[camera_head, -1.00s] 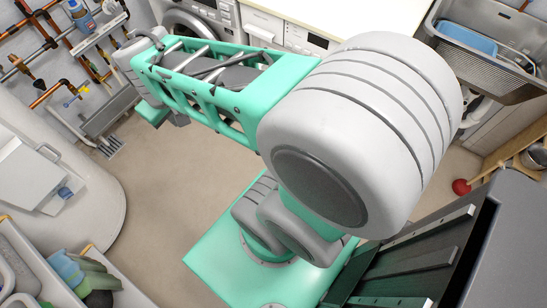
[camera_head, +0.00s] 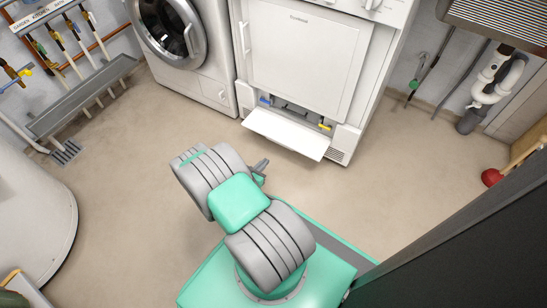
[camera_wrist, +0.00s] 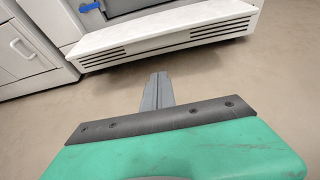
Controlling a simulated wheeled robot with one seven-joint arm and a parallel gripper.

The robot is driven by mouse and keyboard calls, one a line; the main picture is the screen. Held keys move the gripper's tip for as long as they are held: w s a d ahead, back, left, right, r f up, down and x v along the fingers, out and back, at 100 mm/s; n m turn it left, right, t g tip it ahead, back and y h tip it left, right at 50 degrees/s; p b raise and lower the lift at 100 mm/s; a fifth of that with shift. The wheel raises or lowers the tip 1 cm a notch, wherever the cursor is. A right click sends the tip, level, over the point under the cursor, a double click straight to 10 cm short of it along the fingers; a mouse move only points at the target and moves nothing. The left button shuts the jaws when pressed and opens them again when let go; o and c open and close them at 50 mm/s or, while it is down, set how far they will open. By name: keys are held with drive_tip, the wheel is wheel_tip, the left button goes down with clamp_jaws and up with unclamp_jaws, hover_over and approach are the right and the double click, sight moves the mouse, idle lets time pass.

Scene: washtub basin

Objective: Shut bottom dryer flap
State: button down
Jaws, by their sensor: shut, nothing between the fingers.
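The white dryer (camera_head: 305,55) stands against the back wall in the head view. Its bottom flap (camera_head: 287,134) is folded open, sticking out low above the floor, with a dark opening behind it. In the wrist view the open flap (camera_wrist: 165,38) crosses the upper part of the picture, and a blue lever (camera_wrist: 90,7) shows behind it. My gripper (camera_head: 261,166) is in front of the flap and apart from it. In the wrist view its fingers (camera_wrist: 157,78) are together and empty, pointing at the flap's lower edge with a gap of bare floor between.
A washing machine (camera_head: 170,35) with a round door stands left of the dryer. A yellow lever (camera_head: 325,126) sits in the opening. A red ball-like thing (camera_head: 491,177) and drain pipes (camera_head: 490,85) are at right. The floor before the flap is clear.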

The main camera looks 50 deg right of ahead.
sight(285, 135)
drive_tip(key=b+x, duration=0.2)
drive_tip(key=x, duration=0.2)
drive_tip(key=b+x, duration=0.2)
drive_tip(key=x, duration=0.3)
drive_tip(key=shift+d+f, duration=0.2)
drive_tip(key=shift+f, duration=0.15)
drive_tip(key=shift+d+r, duration=0.15)
drive_tip(key=shift+r, duration=0.95)
drive_tip(key=shift+d+r, duration=0.1)
drive_tip(key=shift+r, duration=1)
drive_tip(key=shift+w, duration=0.1)
